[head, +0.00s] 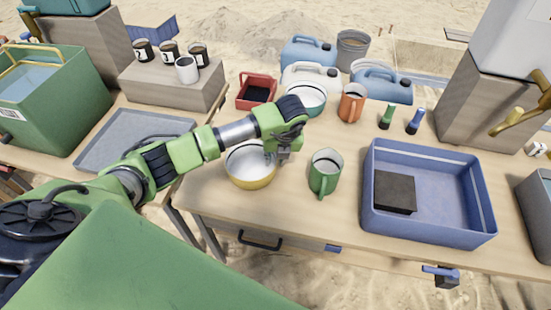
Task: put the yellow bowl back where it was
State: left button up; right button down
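The yellow bowl (251,179), white inside, sits upright on the wooden table (330,228) near its front left. My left gripper (283,153) is over the bowl's right rim, pointing down. Its fingers are small and dark here, and I cannot tell whether they are open or shut, or touching the rim. My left arm crosses in front of the bowl's far side. My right gripper does not show.
A green mug (325,174) stands just right of the bowl. A blue bin (455,195) with a black block stands further right. A teal-rimmed bowl (308,99), a red tray (257,91) and an orange mug (352,103) stand behind. A grey tray (120,148) lies on the left table.

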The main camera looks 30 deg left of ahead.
pick_arm(q)
jog(key=shift+r, duration=0.1)
jog(key=v, duration=1.2)
jog(key=shift+s, duration=0.1)
